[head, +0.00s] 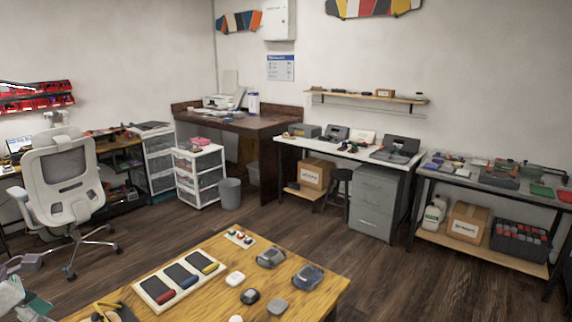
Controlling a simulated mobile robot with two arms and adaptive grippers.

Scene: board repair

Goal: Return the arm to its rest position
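Pale grey and teal parts (10,292) show at the lower left edge and look like part of my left arm. They are cut off by the picture edge, and I cannot make out gripper fingers or what they hold. A pale sliver at the right edge may be part of my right arm. No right gripper shows. The wooden table (215,306) in front holds a white tray (147,284) with three dark slabs, tipped red, blue and yellow. No gripper is over the table.
On the table are a small white strip (239,238) with coloured pieces, two grey devices (271,258) (308,276) and several small rounded items. A white office chair (66,182) stands at left. Benches line the walls. Dark floor (380,285) is clear to the table's right.

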